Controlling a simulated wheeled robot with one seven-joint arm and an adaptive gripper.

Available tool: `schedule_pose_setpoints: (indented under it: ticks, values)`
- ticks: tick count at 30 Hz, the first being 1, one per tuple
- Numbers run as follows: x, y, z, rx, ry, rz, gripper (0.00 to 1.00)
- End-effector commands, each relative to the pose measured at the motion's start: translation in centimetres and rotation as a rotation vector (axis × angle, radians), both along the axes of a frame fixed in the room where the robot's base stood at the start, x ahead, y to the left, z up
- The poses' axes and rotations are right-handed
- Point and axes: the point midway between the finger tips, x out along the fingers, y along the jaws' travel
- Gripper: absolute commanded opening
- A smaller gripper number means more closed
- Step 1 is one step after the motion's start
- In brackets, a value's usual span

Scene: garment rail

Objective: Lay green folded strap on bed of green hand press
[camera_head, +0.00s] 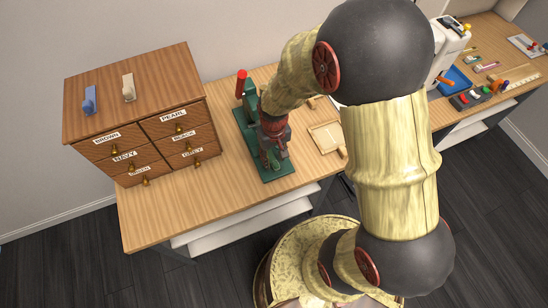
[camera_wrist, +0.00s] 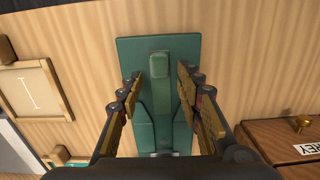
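The green hand press (camera_head: 248,112) stands on the wooden table, with a red-knobbed lever at its back. Its flat green base also shows in the wrist view (camera_wrist: 130,48). A lighter green folded strap (camera_wrist: 160,68) shows over the bed, lengthwise along the press. My gripper (camera_wrist: 160,76) is above the bed with its fingers apart on either side of the strap, and a gap shows on both sides. In the head view my gripper (camera_head: 273,150) is low over the front of the press and partly hides the bed.
A wooden drawer cabinet (camera_head: 140,100) with labelled drawers stands left of the press, with blue and beige pieces on top. A shallow wooden tray (camera_head: 326,137) lies to the right. A white machine and several small tools are farther right. The front left tabletop is clear.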

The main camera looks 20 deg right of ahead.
Motion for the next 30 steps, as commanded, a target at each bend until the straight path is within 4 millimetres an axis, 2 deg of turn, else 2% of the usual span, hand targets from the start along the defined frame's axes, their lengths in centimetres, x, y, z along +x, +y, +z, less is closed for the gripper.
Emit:
schedule_pose_setpoints:
  ticks: [12, 23, 26, 30]
  values:
    - [0.1, 0.0, 8.5, 0.0, -0.004, 0.0, 0.36]
    - [0.0, 0.0, 12.6, 0.0, -0.022, 0.0, 0.36]
    - [-0.3, 0.0, 16.0, 0.0, -0.075, 0.001, 0.36]
    - [-2.3, 0.0, 23.0, 0.0, -0.193, 0.003, 0.36]
